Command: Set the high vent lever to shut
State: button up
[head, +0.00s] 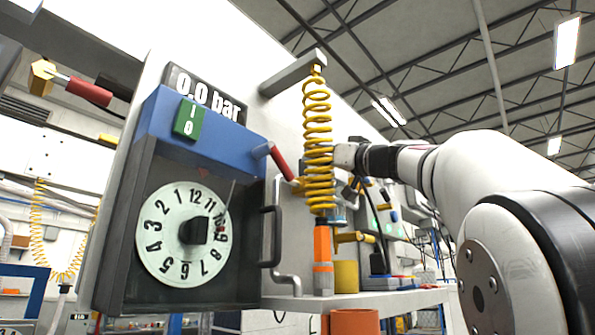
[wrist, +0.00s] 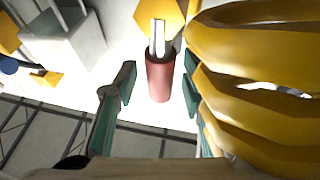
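A lever with a red grip (head: 279,163) and a yellow hub stands on the pale panel, just left of the coiled yellow hose in the head view. In the wrist view a red grip (wrist: 160,78) on a metal shaft runs from a yellow hexagonal hub (wrist: 160,17). My gripper (wrist: 158,86) is open, with one dark green finger on each side of the red grip and a visible gap at the left. In the head view my gripper (head: 345,156) is partly hidden behind the hose. Another red-gripped lever (head: 85,89) with a yellow hub shows at the upper left.
The coiled yellow hose (head: 318,130) hangs from a grey bracket (head: 292,72) and, in the wrist view, its coils (wrist: 250,50) crowd the right finger. A dial box (head: 200,130) stands left. A shelf (head: 350,300) holding several items lies below.

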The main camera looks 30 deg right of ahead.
grip_shut()
jog(key=shift+b, duration=0.35)
jog(key=n+b, duration=0.1)
jog(key=n+y+b, duration=0.1)
jog(key=shift+a+f+b, duration=0.25)
jog(key=shift+a+b, duration=0.05)
jog(key=shift+a, duration=0.05)
jog(key=s+a+f+n+g+y+b, duration=0.1)
jog(key=n+g+y, duration=0.3)
jog(key=n, duration=0.7)
jog(key=s+a+f+n+g+y+b, duration=0.1)
jog(key=a+f+n+g+y+b, duration=0.1)
jog(key=n, duration=1)
jog(key=shift+a+f+n+g+y, duration=0.3)
jog(key=shift+a+f+g+y, duration=0.65)
jog(key=shift+f+y, duration=0.45)
